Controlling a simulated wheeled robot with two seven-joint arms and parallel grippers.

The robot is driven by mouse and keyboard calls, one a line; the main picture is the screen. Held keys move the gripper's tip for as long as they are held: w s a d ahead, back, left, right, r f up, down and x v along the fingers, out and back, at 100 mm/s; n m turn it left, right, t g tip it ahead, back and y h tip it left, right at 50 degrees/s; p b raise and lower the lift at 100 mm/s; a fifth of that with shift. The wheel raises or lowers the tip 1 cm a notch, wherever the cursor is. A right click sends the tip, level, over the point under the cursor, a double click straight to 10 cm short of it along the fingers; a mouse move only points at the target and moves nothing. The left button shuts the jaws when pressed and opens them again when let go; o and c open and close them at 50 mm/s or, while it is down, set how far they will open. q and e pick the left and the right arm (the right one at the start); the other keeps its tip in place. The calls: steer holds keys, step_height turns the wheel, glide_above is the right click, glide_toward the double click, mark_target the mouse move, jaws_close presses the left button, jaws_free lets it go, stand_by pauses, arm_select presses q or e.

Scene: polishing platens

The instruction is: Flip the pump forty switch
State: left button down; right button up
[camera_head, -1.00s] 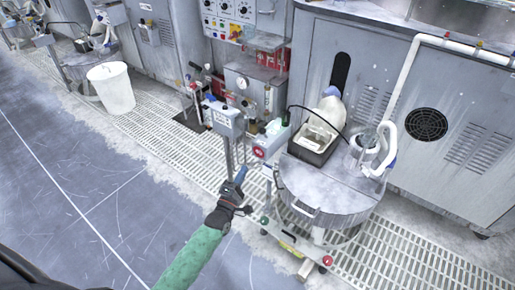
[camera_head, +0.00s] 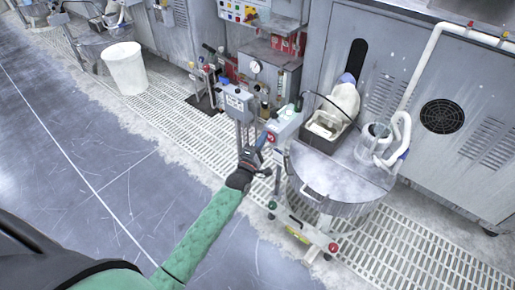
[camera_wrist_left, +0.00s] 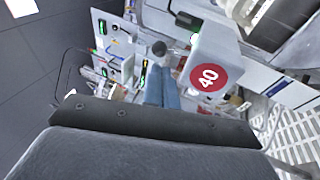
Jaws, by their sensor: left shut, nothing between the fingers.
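A pale box (camera_head: 284,122) with a red mark stands beside the drum in the head view. In the left wrist view a pale box with a round red label reading 40 (camera_wrist_left: 208,77) is close to the right of my fingers. My left gripper (camera_head: 262,141) is shut and empty, its blue fingers just in front of the pale box in the head view. The left wrist view shows the gripper (camera_wrist_left: 162,84) with its fingers together. I cannot tell whether they touch the box. I cannot make out the switch for certain. My right gripper is not in view.
A grey round drum (camera_head: 340,188) with a dark tray (camera_head: 316,142) on top stands right of the gripper. A grey control box (camera_head: 236,103) on a post is just left. A white bucket (camera_head: 125,68) stands farther left. The floor at left is clear.

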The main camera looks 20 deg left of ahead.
mark_target(276, 118)
arm_select(q)
steer(key=shift+x, duration=3.1)
steer(key=shift+r, duration=0.1)
